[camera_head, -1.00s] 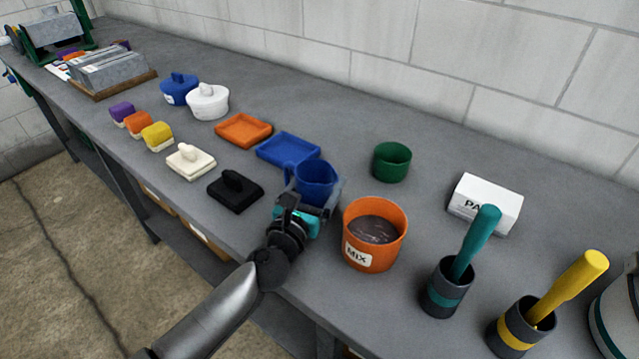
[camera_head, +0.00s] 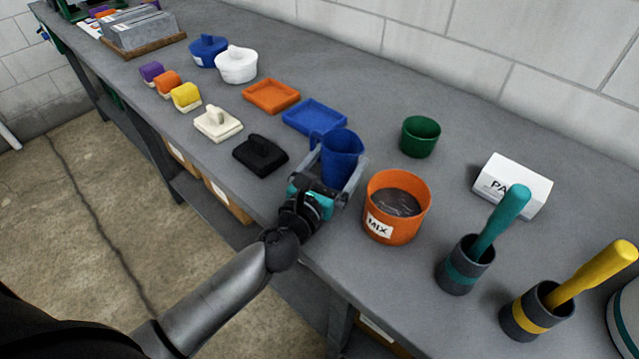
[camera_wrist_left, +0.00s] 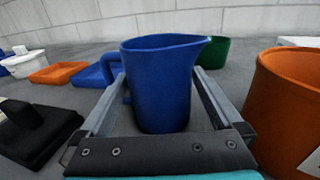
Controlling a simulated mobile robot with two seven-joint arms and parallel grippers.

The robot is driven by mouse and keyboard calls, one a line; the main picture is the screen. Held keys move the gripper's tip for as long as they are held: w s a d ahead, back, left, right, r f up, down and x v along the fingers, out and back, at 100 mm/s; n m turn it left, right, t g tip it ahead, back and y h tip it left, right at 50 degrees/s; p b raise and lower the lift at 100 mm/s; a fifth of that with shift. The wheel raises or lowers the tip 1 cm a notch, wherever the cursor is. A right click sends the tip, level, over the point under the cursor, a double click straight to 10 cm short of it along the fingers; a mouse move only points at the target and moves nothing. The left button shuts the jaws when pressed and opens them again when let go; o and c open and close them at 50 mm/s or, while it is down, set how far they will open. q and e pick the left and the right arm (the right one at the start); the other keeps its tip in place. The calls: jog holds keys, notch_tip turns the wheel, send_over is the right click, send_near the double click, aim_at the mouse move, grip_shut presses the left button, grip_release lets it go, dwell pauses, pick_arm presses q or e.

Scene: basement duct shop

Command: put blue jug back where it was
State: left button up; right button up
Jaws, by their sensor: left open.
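The blue jug (camera_head: 341,158) stands upright on the grey bench, just in front of the blue tray (camera_head: 315,117). In the left wrist view the jug (camera_wrist_left: 160,85) stands between the fingers of my left gripper (camera_wrist_left: 158,88), its handle to the left and its spout to the right. My left gripper (camera_head: 338,168) is open, one finger on each side of the jug. A gap shows between the jug and the right finger; contact at the handle side cannot be told. My right gripper is out of view.
An orange MIX tub (camera_head: 397,206) stands close right of the gripper, and a black block with a handle (camera_head: 260,155) lies to its left. A green cup (camera_head: 420,136) stands behind. Pots with a teal handle (camera_head: 466,265) and a yellow handle (camera_head: 536,309) stand at right.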

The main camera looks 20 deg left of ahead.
pick_arm(q)
jog(key=s, duration=0.5)
jog(key=s+b, duration=0.1)
jog(key=s, duration=0.2)
jog(key=shift+s+a, duration=0.3)
jog(key=shift+a, duration=0.1)
